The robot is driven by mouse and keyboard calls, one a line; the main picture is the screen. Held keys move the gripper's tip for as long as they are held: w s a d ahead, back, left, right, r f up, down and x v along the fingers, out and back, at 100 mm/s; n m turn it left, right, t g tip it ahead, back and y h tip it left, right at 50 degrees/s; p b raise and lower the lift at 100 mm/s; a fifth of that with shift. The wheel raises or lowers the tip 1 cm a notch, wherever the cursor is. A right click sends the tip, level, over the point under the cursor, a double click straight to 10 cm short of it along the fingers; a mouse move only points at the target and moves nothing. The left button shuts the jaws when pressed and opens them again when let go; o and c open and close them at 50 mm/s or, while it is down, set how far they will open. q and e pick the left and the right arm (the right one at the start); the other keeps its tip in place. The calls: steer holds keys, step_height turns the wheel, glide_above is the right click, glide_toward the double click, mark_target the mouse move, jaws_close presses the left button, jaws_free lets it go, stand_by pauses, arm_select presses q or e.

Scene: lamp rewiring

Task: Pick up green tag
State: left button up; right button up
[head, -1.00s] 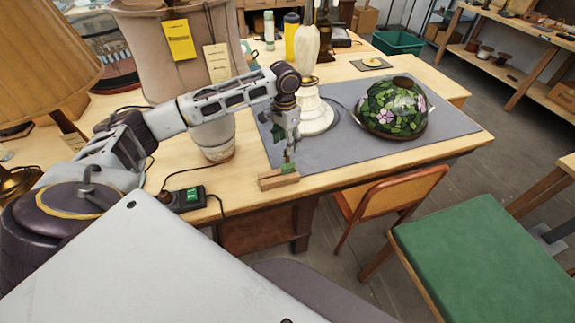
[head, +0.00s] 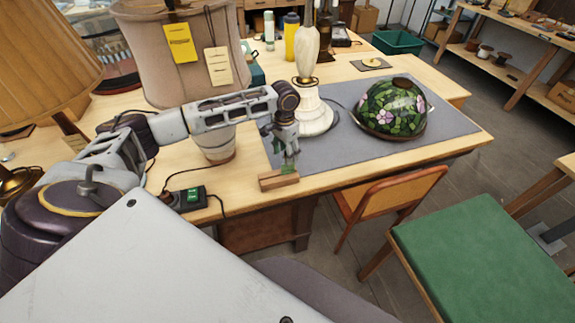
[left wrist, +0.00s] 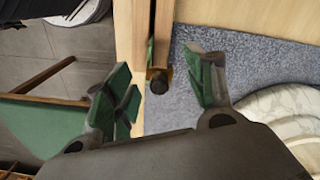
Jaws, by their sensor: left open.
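The green tag (head: 288,168) shows as a small green piece at a small wooden block (head: 278,181) near the table's front edge. In the left wrist view the wooden block (left wrist: 165,30) runs down from the top, with a thin green strip (left wrist: 150,52) at its left side. My left gripper (head: 287,156) points down over the block and partly hides the tag. In the left wrist view the left gripper (left wrist: 164,88) is open, its green-padded fingers on either side of the block's near end, with nothing gripped. My right gripper is not in view.
A white lamp base (head: 314,112) and a stained-glass shade (head: 393,108) stand on the grey mat (head: 350,160) beyond the gripper. A switch box (head: 190,198) with a cord lies left of the block. A chair (head: 390,200) and a green-topped stool (head: 480,255) stand in front.

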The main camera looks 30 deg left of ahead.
arm_select(q)
steer(key=shift+f, duration=0.65)
steer(key=shift+c, duration=0.2)
steer(key=c, duration=0.9)
